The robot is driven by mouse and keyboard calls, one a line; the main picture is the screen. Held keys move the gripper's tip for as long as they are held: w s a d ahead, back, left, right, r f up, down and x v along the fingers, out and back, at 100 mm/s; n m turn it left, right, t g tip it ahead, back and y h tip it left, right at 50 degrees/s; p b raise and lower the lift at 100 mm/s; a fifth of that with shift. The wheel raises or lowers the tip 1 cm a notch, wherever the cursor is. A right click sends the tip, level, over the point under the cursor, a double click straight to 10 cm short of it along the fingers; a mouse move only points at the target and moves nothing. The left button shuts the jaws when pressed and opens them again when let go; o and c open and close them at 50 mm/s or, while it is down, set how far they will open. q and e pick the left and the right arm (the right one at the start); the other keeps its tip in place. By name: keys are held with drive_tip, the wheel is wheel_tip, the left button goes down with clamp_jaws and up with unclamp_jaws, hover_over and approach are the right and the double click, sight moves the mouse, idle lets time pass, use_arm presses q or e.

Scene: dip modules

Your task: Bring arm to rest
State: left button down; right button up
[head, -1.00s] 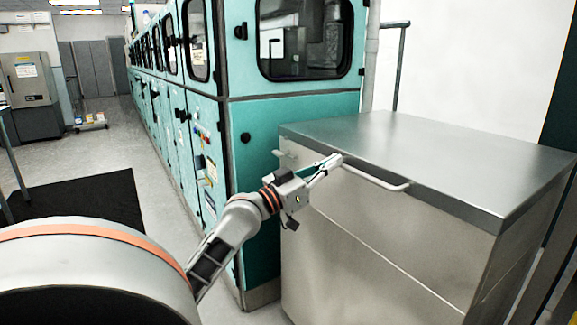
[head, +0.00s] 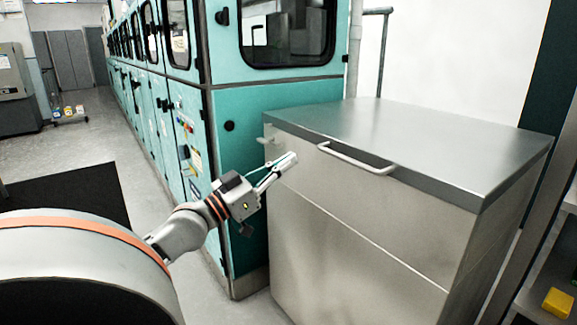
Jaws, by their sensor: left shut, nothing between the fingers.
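My left arm comes in from the lower left of the head view. Its gripper (head: 284,164) is shut and empty. In the picture it lies over the teal machine's edge, close to the left end of the steel cabinet (head: 350,225), to the left of the cabinet's front handle (head: 355,160). Whether the fingertips touch the cabinet I cannot tell. My right gripper is not in view.
A long teal machine (head: 285,108) with windowed doors stands behind the arm. A shelf (head: 545,268) with a yellow object (head: 558,303) is at the lower right. A dark mat (head: 65,195) lies on the floor at the left, with open floor beyond.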

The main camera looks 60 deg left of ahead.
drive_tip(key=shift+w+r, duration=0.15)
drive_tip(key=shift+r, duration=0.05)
